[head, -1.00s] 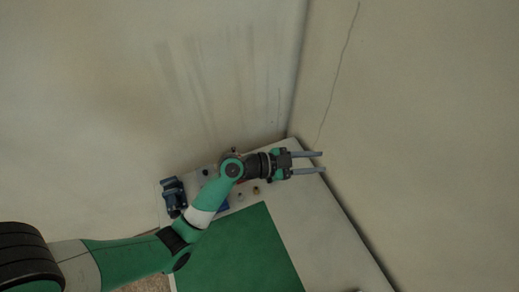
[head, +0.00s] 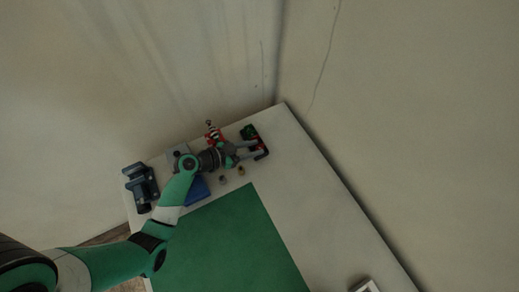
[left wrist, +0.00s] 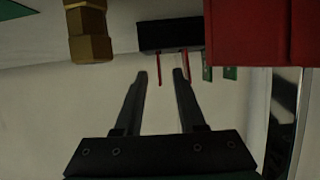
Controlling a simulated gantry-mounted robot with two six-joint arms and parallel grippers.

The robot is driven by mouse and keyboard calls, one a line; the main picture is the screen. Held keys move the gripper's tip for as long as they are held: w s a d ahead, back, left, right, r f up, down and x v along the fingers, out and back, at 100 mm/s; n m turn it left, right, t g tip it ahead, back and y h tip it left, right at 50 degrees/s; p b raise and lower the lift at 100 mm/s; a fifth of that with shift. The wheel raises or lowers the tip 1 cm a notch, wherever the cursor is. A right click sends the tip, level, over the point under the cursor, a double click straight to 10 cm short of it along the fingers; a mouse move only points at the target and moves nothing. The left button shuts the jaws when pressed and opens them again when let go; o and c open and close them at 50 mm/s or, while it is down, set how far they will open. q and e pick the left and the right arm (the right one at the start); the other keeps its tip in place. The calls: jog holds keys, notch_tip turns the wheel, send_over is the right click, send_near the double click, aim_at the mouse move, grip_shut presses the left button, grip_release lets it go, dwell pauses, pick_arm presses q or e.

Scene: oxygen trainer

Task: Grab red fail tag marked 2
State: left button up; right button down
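My left gripper (head: 258,149) is at the far end of the table, over a dark rack with red and green parts (head: 249,132). Just beyond the fingertips is a black holder (left wrist: 166,36). Two thin red tags (left wrist: 186,65) hang edge-on from it, near the fingertips. Two green tags (left wrist: 208,66) hang to their right. No number is readable, so I cannot tell which tag is marked 2. My right gripper is not in view.
In the left wrist view, a brass fitting (left wrist: 90,35) is upper left and a red block (left wrist: 247,30) upper right. The table also holds a dark blue device (head: 140,186), a blue item (head: 196,190), small fittings (head: 240,170) and a green mat (head: 225,245). Walls stand close behind.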

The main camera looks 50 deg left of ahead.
pick_arm(q)
jog(key=b+x, duration=0.1)
jog(key=x, duration=0.4)
jog(key=shift+w+d+f, duration=0.1)
jog(key=shift+w, duration=0.2)
grip_shut()
